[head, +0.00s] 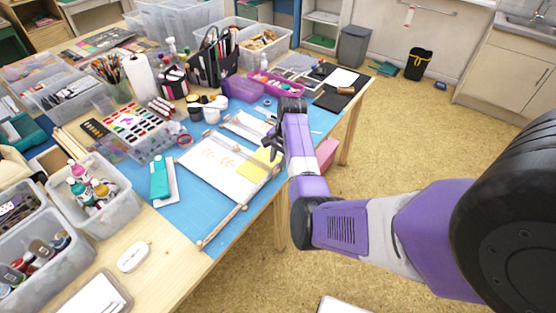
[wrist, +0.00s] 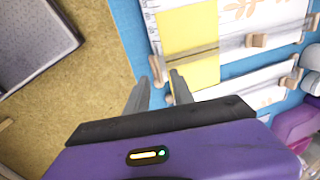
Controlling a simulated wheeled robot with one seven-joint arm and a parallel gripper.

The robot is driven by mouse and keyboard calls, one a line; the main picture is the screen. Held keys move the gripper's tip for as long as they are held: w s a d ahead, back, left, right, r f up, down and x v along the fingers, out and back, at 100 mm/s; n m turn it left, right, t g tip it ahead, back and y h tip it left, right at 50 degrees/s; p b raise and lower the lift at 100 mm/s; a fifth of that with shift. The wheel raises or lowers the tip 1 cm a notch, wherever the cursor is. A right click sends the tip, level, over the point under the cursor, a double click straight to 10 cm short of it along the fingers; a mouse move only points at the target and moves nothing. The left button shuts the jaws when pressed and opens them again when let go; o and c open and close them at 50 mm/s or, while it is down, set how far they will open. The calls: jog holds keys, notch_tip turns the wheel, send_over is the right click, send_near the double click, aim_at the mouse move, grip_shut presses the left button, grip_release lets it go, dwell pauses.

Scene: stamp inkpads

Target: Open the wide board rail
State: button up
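The wide board (head: 205,172) lies on the blue mat, a white sheet with tan leaf prints on it. A yellow sheet (head: 258,165) covers its right end and also shows in the wrist view (wrist: 190,30). A clear rail (wrist: 215,53) with a wooden knob (wrist: 258,41) crosses the sheets along one long edge of the board, and looks down. My gripper (wrist: 158,76) is open and empty, its two fingers apart beside the near end of the rail. In the head view my gripper (head: 272,146) is above the board's right end. I cannot tell whether it touches the rail.
A narrower board (wrist: 270,96) with its own rail lies beside the wide one. A wooden-ended rod (head: 225,226) lies along the mat's front edge. A teal item (head: 159,178) is left of the board. Paint bins (head: 95,215) crowd the left; open floor is right of the table.

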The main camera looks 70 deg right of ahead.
grip_shut()
dwell(1.4)
